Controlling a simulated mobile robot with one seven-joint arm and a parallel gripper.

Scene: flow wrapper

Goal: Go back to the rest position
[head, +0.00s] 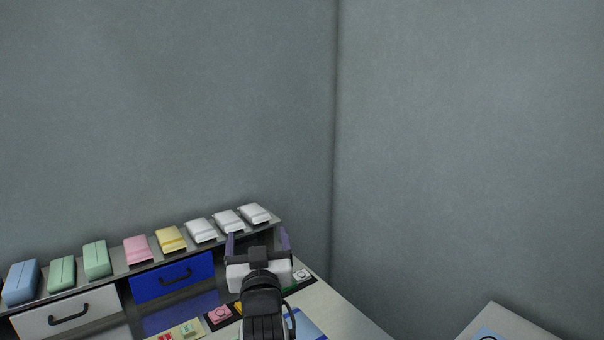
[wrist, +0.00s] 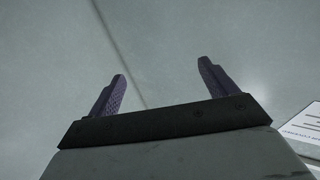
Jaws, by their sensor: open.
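My gripper (head: 258,241) shows in the head view at the right end of the shelf unit, seen from behind along my arm. In the wrist view, the two purple fingers of my gripper (wrist: 162,85) stand wide apart with nothing between them. Behind them is only plain grey wall or floor surface. My gripper hides part of the unit's right end in the head view.
A shelf unit (head: 125,272) carries a row of blue, green, pink, yellow and white packs. Below are a white drawer (head: 68,314) and a blue drawer (head: 173,277), both with black handles. Coloured buttons (head: 219,314) lie on the worktop. Another surface (head: 508,318) stands at lower right.

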